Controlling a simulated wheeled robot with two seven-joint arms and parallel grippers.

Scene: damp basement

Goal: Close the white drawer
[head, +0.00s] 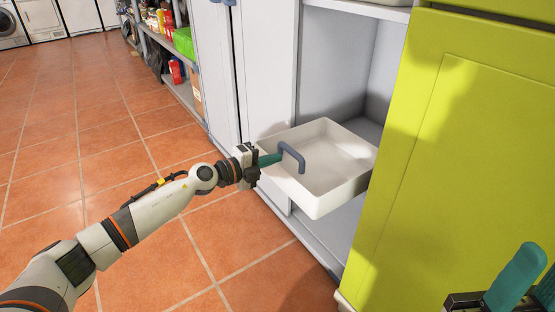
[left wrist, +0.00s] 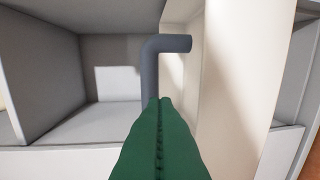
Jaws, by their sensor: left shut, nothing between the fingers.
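The white drawer (head: 325,200) is pulled out of a grey-white cabinet and looks empty inside. A blue-grey bent handle (head: 291,153) is on its front; the handle also shows in the left wrist view (left wrist: 150,70). My left gripper (head: 280,156) is shut, with its green fingers together and their tips at the handle. In the left wrist view the fingertips (left wrist: 160,100) overlap the lower end of the handle; I cannot tell whether they touch it. My right gripper (head: 520,285) is at the lower right corner, away from the drawer, only partly in view.
A yellow-green cabinet door (head: 460,150) stands close to the right of the drawer. A shelf (head: 175,75) with coloured goods is at the back left, and white washing machines (head: 8,25) stand further back. The tiled floor (head: 70,130) at left is clear.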

